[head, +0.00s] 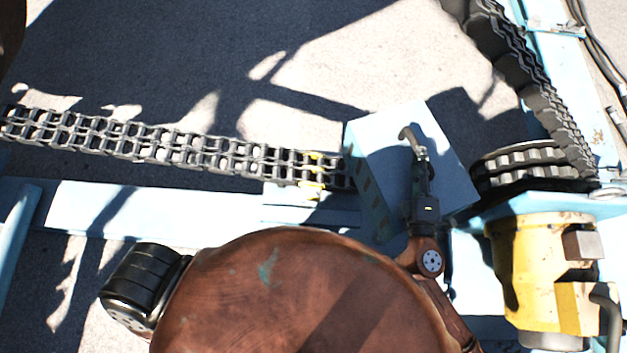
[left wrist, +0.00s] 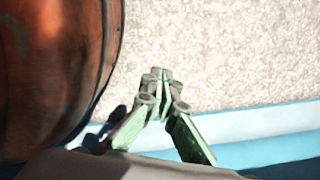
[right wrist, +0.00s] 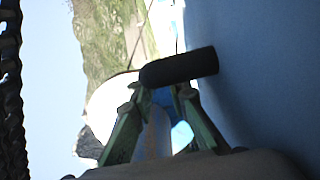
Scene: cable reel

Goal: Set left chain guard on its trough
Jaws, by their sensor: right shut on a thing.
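The chain guard is a light-blue box (head: 380,145) in the middle right of the head view, turned at an angle to the rail. My right gripper (head: 420,155) is shut on the guard's dark handle (head: 409,134). In the right wrist view the dark handle (right wrist: 180,67) lies across the fingertips, beside the guard's blue face (right wrist: 260,80). The chain (head: 150,140) runs in from the left to the guard's left side, over a light-blue ledge (head: 285,192) that may be the trough. Contact beneath the guard is hidden. My left gripper (left wrist: 158,90) is shut and empty in the left wrist view.
A light-blue rail (head: 150,208) runs below the chain. A yellow motor (head: 525,270) and a toothed sprocket (head: 525,165) with a rising chain (head: 535,90) stand at the right. Grey ground is open behind.

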